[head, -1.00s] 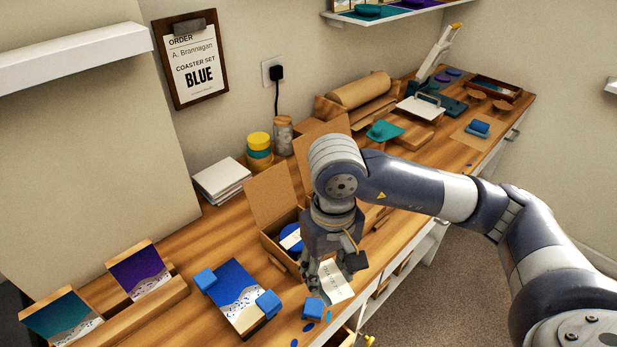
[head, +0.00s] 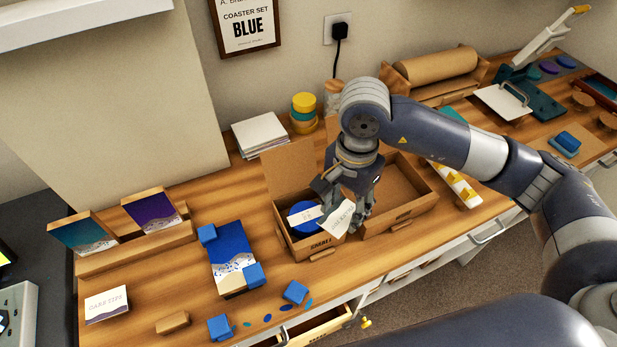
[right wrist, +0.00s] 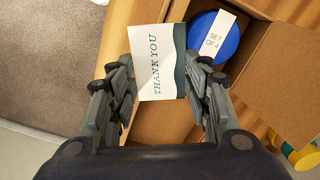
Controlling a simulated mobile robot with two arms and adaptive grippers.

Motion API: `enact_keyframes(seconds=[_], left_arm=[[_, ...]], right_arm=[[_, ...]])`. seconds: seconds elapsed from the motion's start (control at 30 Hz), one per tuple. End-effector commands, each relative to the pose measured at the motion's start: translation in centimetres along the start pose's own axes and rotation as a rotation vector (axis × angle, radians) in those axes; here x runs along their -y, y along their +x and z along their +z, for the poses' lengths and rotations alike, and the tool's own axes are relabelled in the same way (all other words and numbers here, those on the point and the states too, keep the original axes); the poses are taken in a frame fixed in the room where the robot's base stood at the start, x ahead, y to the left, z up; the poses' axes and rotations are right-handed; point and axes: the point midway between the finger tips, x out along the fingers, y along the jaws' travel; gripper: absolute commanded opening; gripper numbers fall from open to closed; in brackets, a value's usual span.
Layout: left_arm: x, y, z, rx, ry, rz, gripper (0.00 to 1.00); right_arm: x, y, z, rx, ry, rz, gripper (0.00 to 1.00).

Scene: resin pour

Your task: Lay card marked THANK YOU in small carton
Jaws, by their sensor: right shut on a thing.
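The white card marked THANK YOU (head: 341,220) is held in my right gripper (head: 346,207). In the right wrist view the card (right wrist: 158,62) sits between the two fingers of the gripper (right wrist: 160,80), its lettering readable. In the head view it hangs tilted over the right part of the small carton (head: 320,243), marked SMALL, whose lid stands open at the back. Blue round coasters with a SET OF 4 band (head: 299,225) lie inside the carton, left of the card; they also show in the right wrist view (right wrist: 226,51). My left gripper is out of view.
A larger open carton (head: 405,210) stands close on the right. A CARE TIPS card (head: 107,305) is at the far left. A drawer (head: 318,326) below the bench front is open.

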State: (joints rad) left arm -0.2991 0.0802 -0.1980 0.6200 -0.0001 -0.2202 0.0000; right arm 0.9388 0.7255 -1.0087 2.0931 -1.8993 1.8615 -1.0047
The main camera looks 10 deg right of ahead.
Motion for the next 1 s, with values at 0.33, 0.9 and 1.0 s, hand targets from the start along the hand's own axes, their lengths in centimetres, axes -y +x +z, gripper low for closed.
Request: enact_keyframes(seconds=[0.33, 0.9, 1.0], left_arm=[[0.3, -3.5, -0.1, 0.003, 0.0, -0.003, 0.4], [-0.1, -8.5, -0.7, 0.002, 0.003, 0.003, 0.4], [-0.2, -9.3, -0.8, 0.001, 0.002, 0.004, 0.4]], right_arm=[[2.5, -0.9, 0.6, 0.005, 0.564, 0.003, 0.38], [6.0, -1.3, 1.6, -0.012, 1.482, -0.007, 0.38], [6.5, -1.4, 1.7, -0.017, 1.635, -0.013, 0.38]])
